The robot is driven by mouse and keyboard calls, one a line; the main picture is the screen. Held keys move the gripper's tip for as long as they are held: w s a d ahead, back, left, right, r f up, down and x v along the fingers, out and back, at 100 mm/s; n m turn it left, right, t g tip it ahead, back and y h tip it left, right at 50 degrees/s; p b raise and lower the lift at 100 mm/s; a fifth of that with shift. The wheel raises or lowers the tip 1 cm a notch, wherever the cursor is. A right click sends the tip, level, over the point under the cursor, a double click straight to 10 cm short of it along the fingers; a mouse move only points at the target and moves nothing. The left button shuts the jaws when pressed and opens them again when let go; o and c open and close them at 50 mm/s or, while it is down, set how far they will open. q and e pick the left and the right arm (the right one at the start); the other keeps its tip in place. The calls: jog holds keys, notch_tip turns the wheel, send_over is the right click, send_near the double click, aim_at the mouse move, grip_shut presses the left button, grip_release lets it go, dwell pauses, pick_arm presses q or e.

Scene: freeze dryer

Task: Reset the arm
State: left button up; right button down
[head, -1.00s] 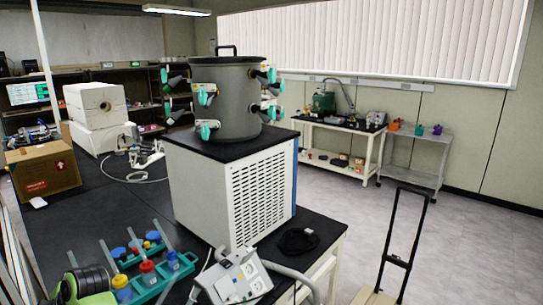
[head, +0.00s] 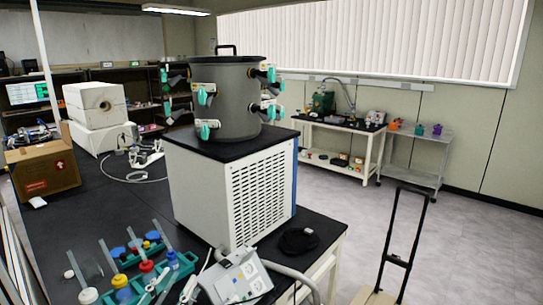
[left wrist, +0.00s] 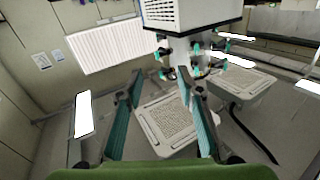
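My left gripper (left wrist: 162,80) shows in the left wrist view. Its two teal-lined fingers stand wide apart with nothing between them. Beyond the fingertips, that view shows the freeze dryer upside down, with its drum (left wrist: 182,58) and teal valves below the white cabinet. In the head view the freeze dryer's grey drum (head: 226,100) stands on a vented white cabinet (head: 228,190) on the black bench. I cannot make out either gripper clearly in the head view. My right gripper is in neither view.
A teal rack (head: 165,265) with colored-cap bottles and tubes stands at the bench's front left. A white device (head: 238,275) with a hose is beside it. A cardboard box (head: 45,170) is at the left. A cart handle (head: 405,235) rises at the right. Floor (head: 465,235) there is clear.

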pick_arm(q)
jog(key=s+d+f+g, duration=0.4)
jog(key=s+f+g, duration=0.55)
jog(key=f, duration=0.65)
jog(key=s+a+f+n+g+y, duration=0.15)
jog(key=s+f, duration=0.25)
jog(key=s, duration=0.5)
jog(key=s+a+f+g+y, duration=0.25)
jog(key=s+f, duration=0.25)
jog(key=s, duration=0.3)
notch_tip(320, 180, down, 33)
jog(key=s+g+b, duration=0.2)
jog(key=s+b, duration=0.1)
jog(key=b, duration=0.4)
jog(key=s+a+f+b, duration=0.1)
jog(key=s+f+b, duration=0.2)
jog(key=s+f, duration=0.5)
jog(key=s+a+f+g+b, duration=0.1)
jog(key=s+a+f+b, duration=0.1)
jog(key=s+f, duration=0.7)
notch_tip(320, 180, down, 6)
jog(key=shift+r+b, duration=0.1)
jog(key=shift+b, duration=0.55)
